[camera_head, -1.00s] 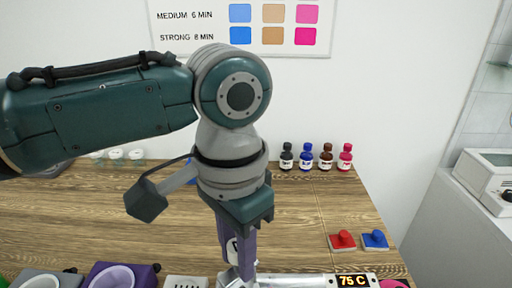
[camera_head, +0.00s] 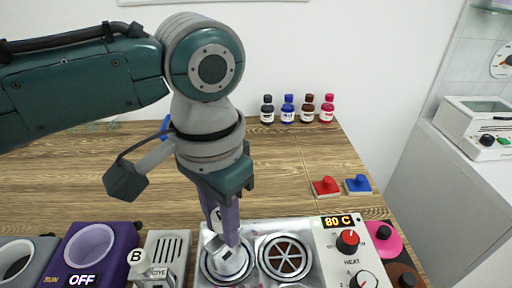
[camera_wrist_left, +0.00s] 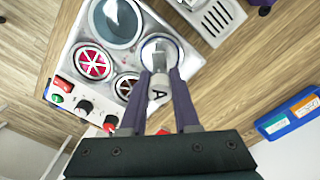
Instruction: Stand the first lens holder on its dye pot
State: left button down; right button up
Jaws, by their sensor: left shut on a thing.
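My left gripper (camera_head: 222,232) points down over the silver heater unit (camera_head: 335,238) and is shut on a lens holder with a white grip marked A (camera_wrist_left: 158,92). The holder's pale lower end (camera_head: 228,258) is at a round dye pot (camera_head: 206,272). In the wrist view my left gripper (camera_wrist_left: 164,92) has the holder reaching over that pot's mouth (camera_wrist_left: 147,46); I cannot tell whether it rests on the rim. A second holder, marked B (camera_head: 138,258), is at the slotted rack (camera_head: 157,241). My right gripper is not in view.
Another pot (camera_head: 262,248) with a spoked top is close to the right. The heater's red knob (camera_head: 348,240) and 80 C display are beyond it. A purple device (camera_head: 112,243) reading OFF stands left. Several bottles (camera_head: 287,110) stand at the back.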

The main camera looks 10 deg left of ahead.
pick_arm(q)
jog(key=shift+f, duration=0.25)
dwell(0.7)
jog(key=shift+c, duration=1.2)
grip_release()
notch_tip(320, 180, up, 6)
jog(key=p, duration=0.7)
jog(key=shift+r, duration=0.1)
jog(key=shift+s, duration=0.1)
